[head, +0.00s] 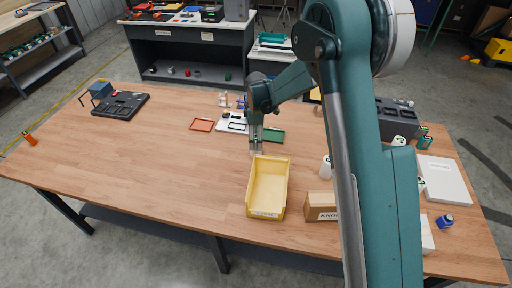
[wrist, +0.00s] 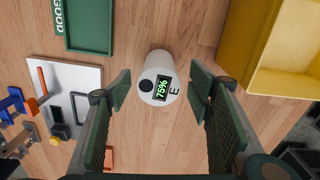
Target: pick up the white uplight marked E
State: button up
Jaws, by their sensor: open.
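The white uplight marked E (wrist: 163,62) stands in the wrist view as a short white cylinder, with a green "75%" display, a dark round spot and the letter E on its top. My gripper (wrist: 160,90) is open, with one finger on each side of the uplight and a visible gap to each. Nothing is held. In the head view my gripper (head: 256,150) points down over the table just behind the yellow bin; the uplight cannot be made out clearly there.
The yellow bin (head: 253,196) is close by and also shows in the wrist view (wrist: 245,50). A green tray (wrist: 90,48) and a white board (wrist: 90,78) lie on the other side. A cardboard box (head: 321,207) and a white cylinder (head: 326,169) stand to the right. The table's left half is mostly clear.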

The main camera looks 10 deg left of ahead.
jog(key=shift+a+f+p, duration=0.15)
jog(key=shift+f+p, duration=0.2)
jog(key=shift+f, duration=2.25)
jog(key=shift+c, duration=0.3)
jog(key=c, duration=1.2)
jog(key=shift+c, duration=0.2)
jog(key=shift+r, duration=0.15)
jog(key=shift+r+b, duration=0.35)
jog(key=shift+r, duration=4.55)
